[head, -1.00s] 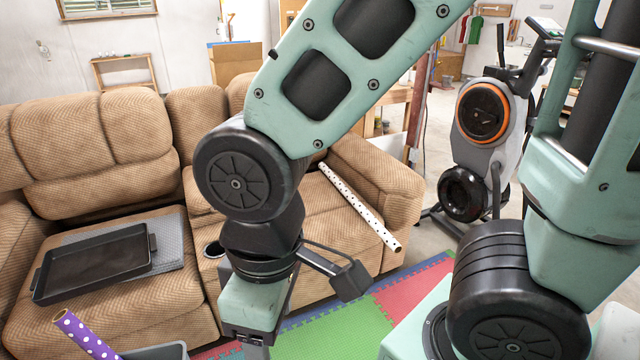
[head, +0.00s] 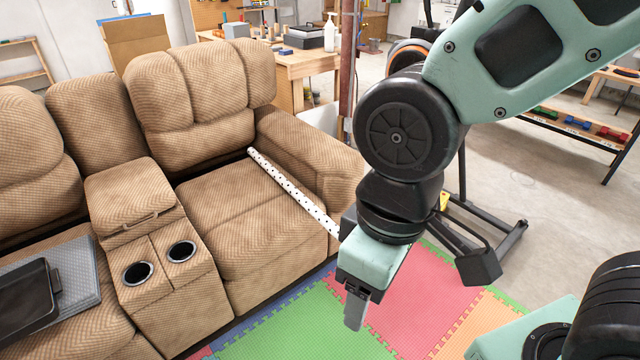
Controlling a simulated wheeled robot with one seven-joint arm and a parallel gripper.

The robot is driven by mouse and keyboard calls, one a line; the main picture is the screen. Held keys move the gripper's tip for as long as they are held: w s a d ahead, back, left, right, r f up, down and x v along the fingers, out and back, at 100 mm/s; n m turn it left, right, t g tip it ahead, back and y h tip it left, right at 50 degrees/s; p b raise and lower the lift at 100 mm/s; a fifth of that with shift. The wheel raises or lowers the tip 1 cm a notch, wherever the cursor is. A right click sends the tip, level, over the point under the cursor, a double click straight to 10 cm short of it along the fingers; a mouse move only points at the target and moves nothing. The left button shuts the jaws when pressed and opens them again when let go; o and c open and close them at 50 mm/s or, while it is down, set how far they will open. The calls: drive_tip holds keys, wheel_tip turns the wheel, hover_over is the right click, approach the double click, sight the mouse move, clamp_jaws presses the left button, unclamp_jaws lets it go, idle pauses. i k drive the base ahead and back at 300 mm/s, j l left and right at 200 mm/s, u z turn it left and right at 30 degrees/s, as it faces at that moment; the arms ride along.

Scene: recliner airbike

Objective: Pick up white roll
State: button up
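The white roll (head: 292,190) is a long thin tube with dark dots. It lies on the right seat of the brown recliner sofa (head: 240,225), along the inner side of the right armrest, and its near end reaches the seat's front edge. My gripper (head: 355,312) points down in front of the sofa, to the right of and nearer than the roll's near end. It is apart from the roll. Only one finger shows clearly, seen side-on, so I cannot tell its opening. My wrist stands close to the roll's near end in the picture.
A console with two cup holders (head: 160,260) divides the sofa seats. A black tray (head: 28,302) lies on the left seat. Colored foam mats (head: 290,330) cover the floor in front. A workbench (head: 310,62) stands behind, and exercise equipment (head: 490,225) stands behind my arm.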

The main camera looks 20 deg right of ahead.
sight(319, 215)
drive_tip(key=u, duration=0.45)
drive_tip(key=k+j+u, duration=0.1)
drive_tip(key=u, duration=0.3)
drive_tip(key=j+u, duration=0.1)
drive_tip(key=u, duration=0.35)
drive_tip(key=j+u, duration=0.1)
drive_tip(key=u, duration=0.35)
drive_tip(key=z, duration=1.8)
drive_tip(key=i+l+u, duration=0.1)
drive_tip(key=u, duration=0.3)
drive_tip(key=i+l+u, duration=0.2)
drive_tip(key=u, duration=0.25)
drive_tip(key=i+l+u, duration=0.1)
drive_tip(key=i+l, duration=0.25)
drive_tip(key=i+l+u, duration=0.1)
drive_tip(key=i+l, duration=0.2)
drive_tip(key=l, duration=0.15)
drive_tip(key=i+l+u, duration=0.1)
drive_tip(key=i+l, duration=0.25)
drive_tip(key=i+l+u, duration=0.1)
drive_tip(key=i+l, duration=0.2)
drive_tip(key=l, duration=0.25)
